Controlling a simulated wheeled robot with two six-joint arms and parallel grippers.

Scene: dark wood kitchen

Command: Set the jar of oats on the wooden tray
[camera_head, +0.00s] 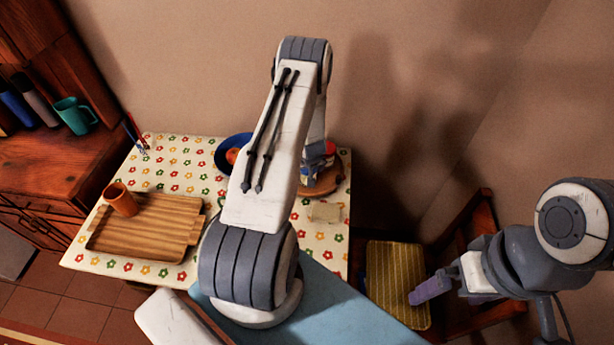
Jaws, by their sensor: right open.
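The wooden tray (150,238) lies on the left part of the flowered table, with a brown cup (120,200) on its back left corner. I cannot make out the jar of oats for certain. A small blue, red and white item (317,158), partly hidden by my left arm, is at a round wooden board (325,184) at the table's back right. My right gripper (432,289) is open and empty over the chair, right of the table.
A blue bowl (224,152) with a reddish-orange item (232,156) stands left of my left arm, partly covered. A small beige block (325,212) lies on the table. A wooden chair with a yellow seat (393,275) is at right. A cabinet at left holds a teal mug (75,115).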

